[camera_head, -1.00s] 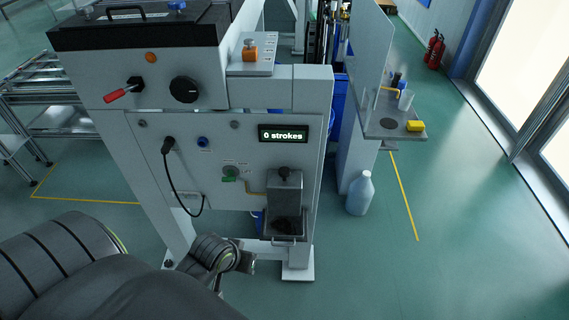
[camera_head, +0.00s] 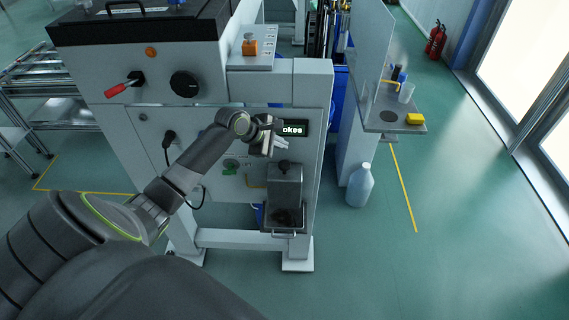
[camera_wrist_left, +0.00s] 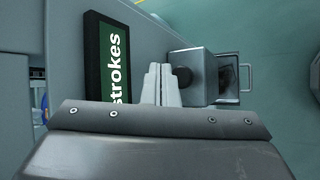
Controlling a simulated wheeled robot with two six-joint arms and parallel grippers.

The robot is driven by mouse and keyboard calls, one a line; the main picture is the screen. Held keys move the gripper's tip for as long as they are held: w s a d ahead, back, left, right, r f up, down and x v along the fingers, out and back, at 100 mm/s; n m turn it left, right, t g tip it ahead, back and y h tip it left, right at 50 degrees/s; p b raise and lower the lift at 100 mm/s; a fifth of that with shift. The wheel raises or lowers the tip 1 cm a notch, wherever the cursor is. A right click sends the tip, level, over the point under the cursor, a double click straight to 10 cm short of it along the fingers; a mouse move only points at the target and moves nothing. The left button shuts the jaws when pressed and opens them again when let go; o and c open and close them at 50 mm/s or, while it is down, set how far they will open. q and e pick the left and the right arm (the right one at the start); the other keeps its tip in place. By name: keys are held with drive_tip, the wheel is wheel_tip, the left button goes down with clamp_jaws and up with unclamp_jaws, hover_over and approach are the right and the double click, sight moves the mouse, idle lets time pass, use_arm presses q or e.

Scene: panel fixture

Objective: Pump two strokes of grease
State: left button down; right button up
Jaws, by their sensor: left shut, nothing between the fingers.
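The grease pump is a grey box (camera_head: 286,188) with a dark round knob (camera_head: 284,165) on top, low on the right of the panel. In the left wrist view the knob (camera_wrist_left: 183,77) and the box (camera_wrist_left: 197,62) lie just beyond my fingertips. The stroke display (camera_head: 295,128) is partly hidden by my left gripper; the wrist view shows the word "strokes" on the display (camera_wrist_left: 113,70), its number hidden. My left gripper (camera_head: 280,146) is shut and empty, in front of the panel above the knob, apparently apart from it. My right gripper is not in view.
A tray (camera_head: 284,221) with dark contents sits under the pump box. A black cable hangs from a plug (camera_head: 168,137) on the panel. A red-handled switch (camera_head: 117,90) and black dial (camera_head: 184,84) are above. A bottle (camera_head: 359,186) stands on the floor to the right.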

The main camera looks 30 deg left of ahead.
use_arm(q)
drive_tip(key=shift+w+a+r+n, duration=0.55)
drive_tip(key=shift+w+r+n, duration=0.15)
drive_tip(key=shift+w+r, duration=0.2)
drive_tip(key=shift+f, duration=0.15)
drive_tip(key=b, duration=0.8)
hover_over(281, 165)
wheel_tip(281, 165, down, 6)
drive_tip(key=shift+f, duration=1.3)
